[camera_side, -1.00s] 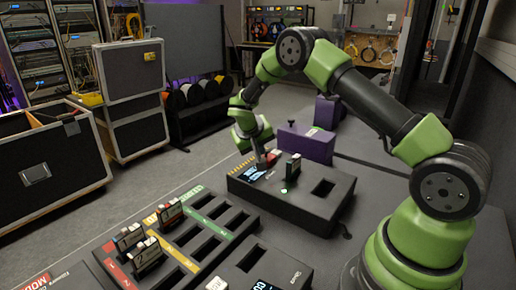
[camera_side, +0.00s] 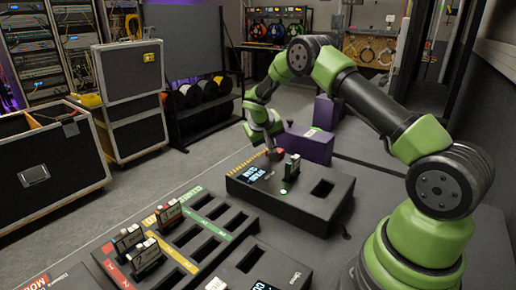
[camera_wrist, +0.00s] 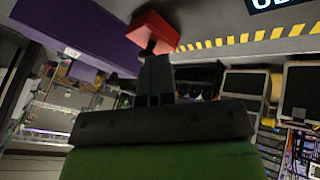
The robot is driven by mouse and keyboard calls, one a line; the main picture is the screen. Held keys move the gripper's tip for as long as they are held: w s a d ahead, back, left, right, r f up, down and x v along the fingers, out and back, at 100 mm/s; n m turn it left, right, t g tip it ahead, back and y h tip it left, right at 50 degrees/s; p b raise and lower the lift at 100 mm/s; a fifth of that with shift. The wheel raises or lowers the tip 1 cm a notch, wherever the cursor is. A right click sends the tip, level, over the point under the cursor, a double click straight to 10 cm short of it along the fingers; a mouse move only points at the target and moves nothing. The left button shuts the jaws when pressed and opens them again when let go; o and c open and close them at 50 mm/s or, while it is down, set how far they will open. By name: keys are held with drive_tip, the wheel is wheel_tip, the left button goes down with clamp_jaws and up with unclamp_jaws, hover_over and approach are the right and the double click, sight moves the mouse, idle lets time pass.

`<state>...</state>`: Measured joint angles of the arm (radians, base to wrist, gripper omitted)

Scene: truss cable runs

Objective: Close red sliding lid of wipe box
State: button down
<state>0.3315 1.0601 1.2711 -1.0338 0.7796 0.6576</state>
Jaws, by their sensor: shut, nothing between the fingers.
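A small red block (camera_side: 280,151), which may be the red lid, shows at the far edge of the dark station, just right of my fingertips. In the wrist view the red block (camera_wrist: 155,30) lies straight beyond my fingers, beside a yellow-striped edge. My gripper (camera_side: 272,155) is shut and empty, pointing down by the block; its fingers (camera_wrist: 153,54) also show in the wrist view. Fingertips and block overlap in the wrist view, so I cannot tell if they touch. The wipe box body and the lid's position are not clear.
The dark station (camera_side: 305,205) has a lit display (camera_side: 257,173), an upright module (camera_side: 291,168) with a green light and an empty slot. A purple box (camera_side: 308,144) stands close behind. A slotted rack (camera_side: 190,240) with several modules is in front.

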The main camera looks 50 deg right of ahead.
drive_tip(key=a, duration=0.1)
drive_tip(key=w+a+r, duration=0.2)
drive_tip(key=a, duration=0.1)
drive_tip(key=shift+r, duration=0.1)
drive_tip(key=s+a+r+t+y, duration=0.1)
drive_tip(key=s+a+r+y, duration=0.1)
drive_tip(key=s+a+r, duration=0.55)
drive_tip(key=s+a+r+t+y, duration=0.15)
drive_tip(key=s+a+r, duration=0.35)
drive_tip(key=r, duration=0.6)
drive_tip(key=s+a+n+t+y, duration=0.1)
drive_tip(key=s+a+y, duration=0.1)
drive_tip(key=s+a, duration=0.2)
drive_tip(key=s+a+r+n+t+y, duration=0.1)
drive_tip(key=s+a, duration=0.3)
drive_tip(key=s, duration=0.7)
drive_tip(key=shift+t+y, duration=0.65)
drive_tip(key=shift+y, duration=0.2)
